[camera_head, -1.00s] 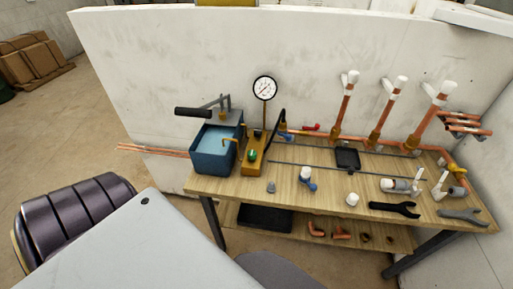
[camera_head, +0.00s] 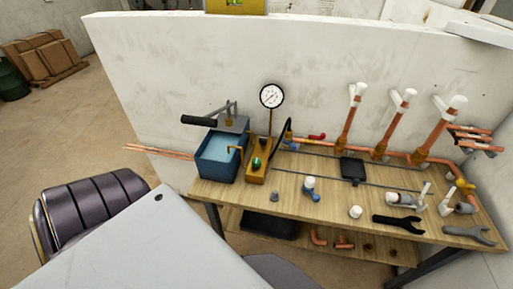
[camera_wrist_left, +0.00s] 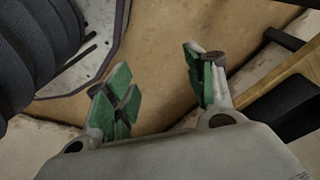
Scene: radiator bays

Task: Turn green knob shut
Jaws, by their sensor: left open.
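The green knob (camera_head: 256,163) is on the front of a yellow-orange valve block (camera_head: 257,174) on the workbench, beside a blue water tank (camera_head: 216,157). A round white pressure gauge (camera_head: 271,96) stands on a stem above the block. My left gripper (camera_wrist_left: 160,92) shows only in the left wrist view, with its green-padded fingers apart and nothing between them. It is over bare floor, with the bench's edge at the right of that view. The knob is not in the wrist view. My right gripper is not in view.
The wooden bench (camera_head: 330,212) carries copper pipes with white caps, fittings and a dark wrench (camera_head: 398,223). A black pump handle (camera_head: 198,120) sticks out left above the tank. A white wall (camera_head: 170,80) stands behind.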

